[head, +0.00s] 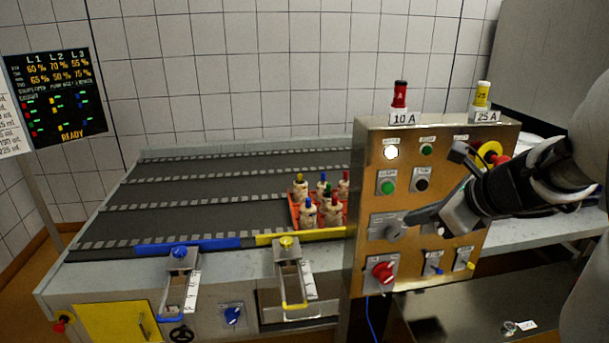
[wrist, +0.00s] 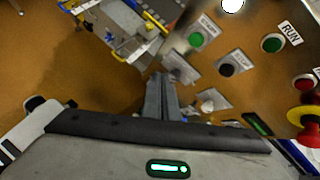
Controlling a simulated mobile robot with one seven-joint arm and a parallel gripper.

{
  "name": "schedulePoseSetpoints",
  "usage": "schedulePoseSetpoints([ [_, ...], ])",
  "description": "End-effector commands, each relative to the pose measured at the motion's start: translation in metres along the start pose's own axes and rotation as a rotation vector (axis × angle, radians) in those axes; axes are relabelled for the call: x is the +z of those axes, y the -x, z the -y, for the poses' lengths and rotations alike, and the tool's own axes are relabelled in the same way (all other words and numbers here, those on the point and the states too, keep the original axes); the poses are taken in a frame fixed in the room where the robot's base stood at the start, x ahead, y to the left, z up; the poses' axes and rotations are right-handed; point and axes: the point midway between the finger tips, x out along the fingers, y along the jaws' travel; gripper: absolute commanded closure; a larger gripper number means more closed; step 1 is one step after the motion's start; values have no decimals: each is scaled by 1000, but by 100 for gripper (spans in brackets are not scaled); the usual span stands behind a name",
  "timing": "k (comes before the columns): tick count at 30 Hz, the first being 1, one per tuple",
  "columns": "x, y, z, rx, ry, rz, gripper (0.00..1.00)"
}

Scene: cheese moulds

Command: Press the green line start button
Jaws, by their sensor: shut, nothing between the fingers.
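A green button (head: 389,187) sits on the upright metal control panel (head: 366,150), left of a black button (head: 422,185). The green button also shows in the wrist view (wrist: 196,40), with the black button (wrist: 227,70) to its lower right. A round green piece labelled RUN (wrist: 272,43) is further right there; it is above the black button in the head view (head: 426,149). My gripper (head: 408,218) is shut and empty, below the green button and close to a grey switch plate. In the wrist view its fingers (wrist: 158,80) are apart from the green button. Contact with the plate cannot be told.
Bottles in an orange crate (head: 294,212) stand on the conveyor left of the panel.

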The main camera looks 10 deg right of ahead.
Motion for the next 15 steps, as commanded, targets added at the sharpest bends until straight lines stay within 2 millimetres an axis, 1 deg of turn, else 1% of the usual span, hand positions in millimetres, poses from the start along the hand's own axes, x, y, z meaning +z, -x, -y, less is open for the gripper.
schedulePoseSetpoints([
  [5,9,-13,8,2,2,-1,100],
  [15,34,-45,33,2,1,0,100],
])
